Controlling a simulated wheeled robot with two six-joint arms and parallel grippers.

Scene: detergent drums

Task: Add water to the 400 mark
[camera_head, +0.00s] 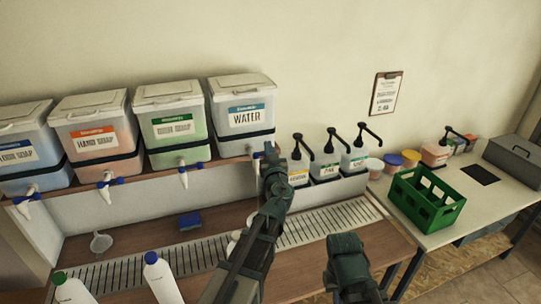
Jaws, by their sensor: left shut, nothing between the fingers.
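The water drum (244,105) is a clear box with a white lid and a blue WATER label. It stands at the right end of the shelf row. My left gripper (269,152) is shut and empty at the drum's tap, just in front of the shelf edge. A bit of the blue tap handle (257,155) shows beside it; the rest of the tap is hidden, and I cannot tell whether they touch. A pale object (233,243) is partly hidden behind my left arm. No 400 mark is readable. Part of my right arm shows at the lower right, without visible fingers.
Other drums, including hand soap (96,141), line the shelf (143,177). Pump bottles (325,165) stand right of the water drum. White bottles (161,277), a funnel (101,243) and a blue sponge (189,221) are below. A green crate (427,200) sits on the right table.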

